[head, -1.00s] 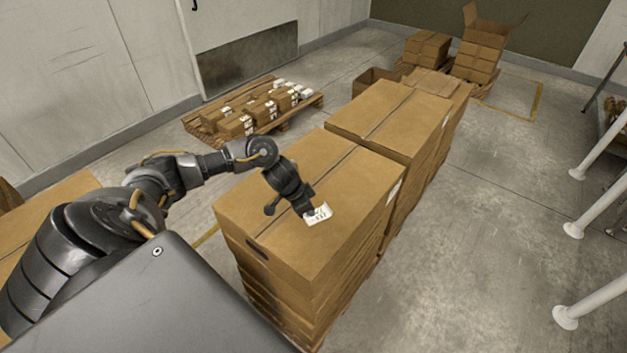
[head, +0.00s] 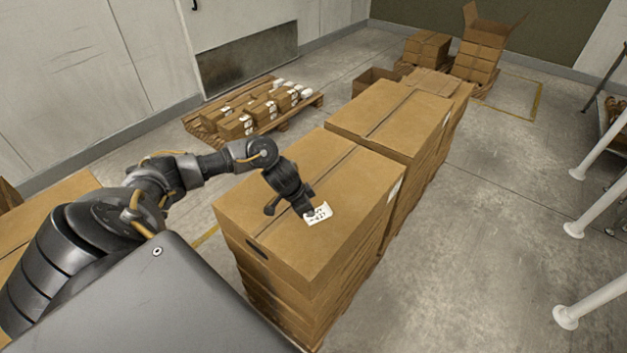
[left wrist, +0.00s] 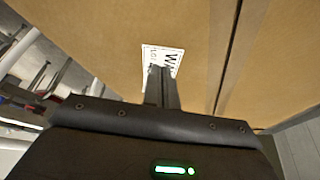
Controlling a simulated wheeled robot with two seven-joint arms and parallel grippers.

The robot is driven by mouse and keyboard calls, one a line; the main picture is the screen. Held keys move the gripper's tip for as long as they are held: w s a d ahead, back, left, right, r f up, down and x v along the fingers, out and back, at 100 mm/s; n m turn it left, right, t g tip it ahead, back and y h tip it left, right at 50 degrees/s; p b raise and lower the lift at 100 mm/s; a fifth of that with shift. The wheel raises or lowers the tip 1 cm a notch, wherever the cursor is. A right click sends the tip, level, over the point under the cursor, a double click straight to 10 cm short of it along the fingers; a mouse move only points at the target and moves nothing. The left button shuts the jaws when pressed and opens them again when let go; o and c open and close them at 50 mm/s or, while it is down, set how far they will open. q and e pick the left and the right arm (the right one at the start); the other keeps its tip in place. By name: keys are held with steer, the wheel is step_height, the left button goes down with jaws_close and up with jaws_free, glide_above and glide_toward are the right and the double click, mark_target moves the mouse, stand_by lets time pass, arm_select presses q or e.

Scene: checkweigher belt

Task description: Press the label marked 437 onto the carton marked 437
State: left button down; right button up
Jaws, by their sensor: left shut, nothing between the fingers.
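A white label (head: 319,215) with dark print lies at the tip of my left gripper (head: 308,212), on or just over the top of the near brown carton (head: 345,190). The left wrist view shows the label (left wrist: 165,55) looking flat against the brown cardboard, partly hidden by the fingers (left wrist: 162,72). The fingers are shut together and their tips are over the label's edge. The print is too small and partly covered to read a number. I cannot see a mark on the carton top. My right gripper is not in view.
More large cartons (head: 395,115) stand behind the near stack. A low pallet (head: 205,133) with small labelled boxes lies at the back left. White posts (head: 590,215) stand at the right, with open floor (head: 480,230) between.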

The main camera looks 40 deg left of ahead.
arm_select(q)
steer(key=shift+f, duration=0.55)
stand_by(0.4)
step_height(320, 180, up, 7)
steer(key=p, duration=0.8)
stand_by(0.4)
